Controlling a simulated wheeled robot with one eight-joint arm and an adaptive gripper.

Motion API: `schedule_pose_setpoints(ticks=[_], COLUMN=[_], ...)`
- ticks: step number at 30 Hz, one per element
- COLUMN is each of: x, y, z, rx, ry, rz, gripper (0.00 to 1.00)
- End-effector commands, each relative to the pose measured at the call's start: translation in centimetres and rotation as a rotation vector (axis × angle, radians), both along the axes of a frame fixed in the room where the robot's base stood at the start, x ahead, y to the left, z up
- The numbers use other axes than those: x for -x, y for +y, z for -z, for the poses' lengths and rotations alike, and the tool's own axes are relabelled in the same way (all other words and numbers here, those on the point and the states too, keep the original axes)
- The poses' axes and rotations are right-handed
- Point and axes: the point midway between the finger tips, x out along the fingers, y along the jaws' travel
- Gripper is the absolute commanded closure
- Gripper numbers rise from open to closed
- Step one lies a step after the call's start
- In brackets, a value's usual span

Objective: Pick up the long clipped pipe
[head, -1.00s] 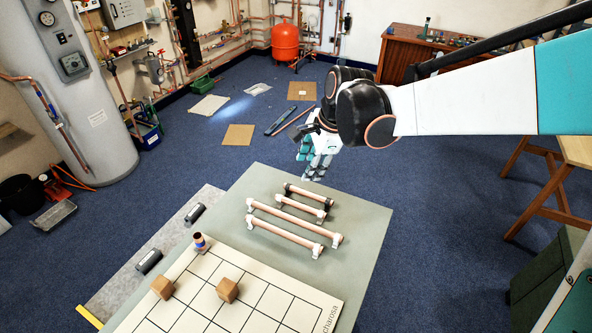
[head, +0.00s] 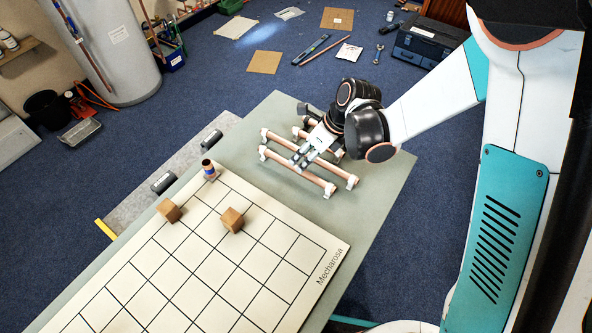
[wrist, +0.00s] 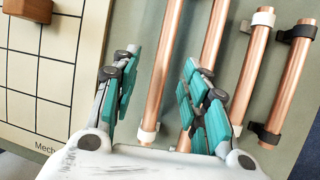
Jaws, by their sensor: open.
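Two long copper pipes with white end clips lie side by side on the grey-green table. The near long pipe (head: 285,165) also shows in the wrist view (wrist: 165,70), and the other long pipe (head: 337,172) lies just beyond it (wrist: 210,45). I cannot tell how far the fingertips are above the table.
A shorter white-clipped pipe (wrist: 250,70) and a black-clipped pipe (wrist: 290,85) lie beside the long ones. A gridded board (head: 265,262) bears two wooden blocks (head: 232,219) (head: 169,210) and a small upright fitting (head: 209,170).

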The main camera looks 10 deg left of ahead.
Motion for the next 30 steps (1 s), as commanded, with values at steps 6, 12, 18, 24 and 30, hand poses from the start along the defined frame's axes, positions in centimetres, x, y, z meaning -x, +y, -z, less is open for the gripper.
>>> schedule_pose_setpoints(ticks=[6,12,18,24,30], x=[0.0,-0.3,-0.4,-0.4,-0.4], y=[0.6,1.2,2.4,2.5,2.5], z=[1.3,3.1,5.7,5.9,5.9], rx=[0.000,0.001,0.001,0.001,0.000], ry=[0.000,0.000,0.000,0.000,0.000], rz=[-0.001,-0.001,-0.002,-0.001,-0.001], gripper=[0.59,0.59,0.59,0.59,0.88])
